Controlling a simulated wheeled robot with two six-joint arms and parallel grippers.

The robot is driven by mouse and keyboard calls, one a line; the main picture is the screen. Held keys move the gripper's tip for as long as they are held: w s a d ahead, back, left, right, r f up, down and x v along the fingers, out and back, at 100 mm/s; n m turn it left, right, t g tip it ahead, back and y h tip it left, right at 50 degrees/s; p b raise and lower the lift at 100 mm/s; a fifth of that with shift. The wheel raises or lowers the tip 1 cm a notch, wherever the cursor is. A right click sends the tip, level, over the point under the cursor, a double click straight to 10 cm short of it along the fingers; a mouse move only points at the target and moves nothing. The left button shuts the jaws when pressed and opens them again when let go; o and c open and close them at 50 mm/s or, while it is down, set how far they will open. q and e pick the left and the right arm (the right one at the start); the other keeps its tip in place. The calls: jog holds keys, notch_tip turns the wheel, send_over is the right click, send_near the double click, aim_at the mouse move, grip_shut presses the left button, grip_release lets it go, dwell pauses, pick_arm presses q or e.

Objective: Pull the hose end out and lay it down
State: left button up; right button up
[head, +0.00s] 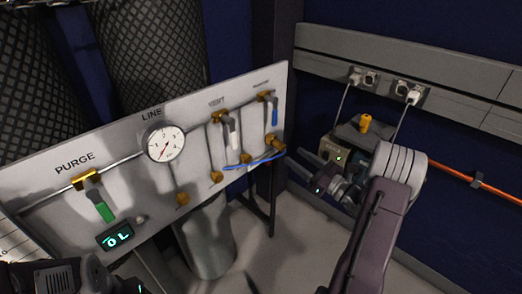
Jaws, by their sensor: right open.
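The blue hose (252,160) lies across the lower right of the metal panel in the head view. It runs from near a brass port on the panel's lower edge to the right, close to the brass fitting (275,143) at the panel's right edge. Which end is seated in a port is too small to tell. My right gripper (298,163) is open, just right of the panel's edge and close to the hose's right end. I see no hose between its fingers. My left arm shows at the bottom left; its fingers are not clear.
The panel (60,225) carries a round gauge (166,144), green, white and blue valve handles and several brass ports. A grey cylinder (207,240) stands below it. A box with a yellow knob (365,123) stands behind my right arm. An orange pipe (452,172) runs along the wall.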

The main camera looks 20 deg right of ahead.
aim_at(278, 144)
jog(key=shift+p+x, duration=0.4)
jog(key=shift+x, duration=4.1)
grip_shut()
jog(key=o, duration=0.5)
grip_release()
jog(key=shift+p+v, duration=1.55)
jog(key=shift+v, duration=3)
